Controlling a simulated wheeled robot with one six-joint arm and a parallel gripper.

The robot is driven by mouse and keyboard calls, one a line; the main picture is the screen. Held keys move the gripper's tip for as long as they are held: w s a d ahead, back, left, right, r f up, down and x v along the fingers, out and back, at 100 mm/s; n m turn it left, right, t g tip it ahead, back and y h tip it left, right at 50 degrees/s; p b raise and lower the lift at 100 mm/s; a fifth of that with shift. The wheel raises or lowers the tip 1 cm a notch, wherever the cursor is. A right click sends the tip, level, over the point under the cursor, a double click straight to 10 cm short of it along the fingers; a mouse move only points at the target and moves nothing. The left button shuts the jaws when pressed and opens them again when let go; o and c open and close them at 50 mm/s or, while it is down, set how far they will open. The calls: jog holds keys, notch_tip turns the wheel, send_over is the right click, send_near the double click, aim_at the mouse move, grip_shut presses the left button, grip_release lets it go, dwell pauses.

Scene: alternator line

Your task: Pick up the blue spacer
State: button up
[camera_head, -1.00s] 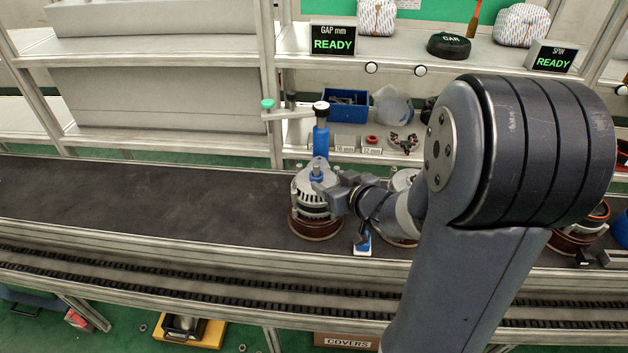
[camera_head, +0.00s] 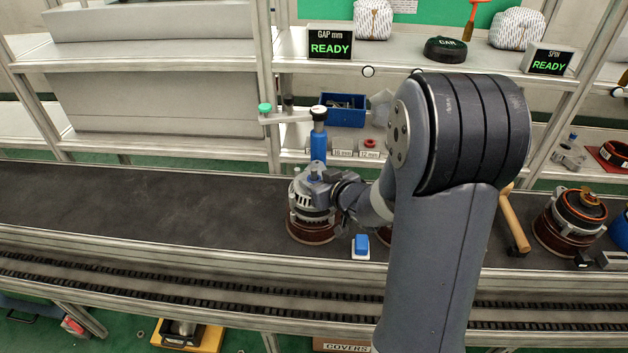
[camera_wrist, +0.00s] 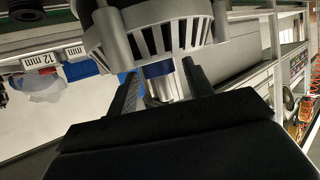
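An alternator (camera_head: 301,203) stands on a brown round base on the dark conveyor. A small blue piece, apparently the blue spacer (camera_head: 315,169), sits on its top. In the wrist view a blue band (camera_wrist: 158,71) with silver metal beside it shows at the alternator housing (camera_wrist: 160,38). My gripper (camera_head: 326,187) is at the alternator's upper right side. In the wrist view its two dark fingers (camera_wrist: 162,88) are spread on either side of the blue band, with visible gaps. The fingertips are hard to make out in the head view.
A blue block on a white base (camera_head: 361,246) is at the conveyor's front edge. A blue bin (camera_head: 344,108) and labels are on the shelf. Another alternator (camera_head: 576,220) stands right. The conveyor's left is clear.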

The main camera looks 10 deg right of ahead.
jog(key=c, duration=0.9)
jog(key=shift+o, duration=0.2)
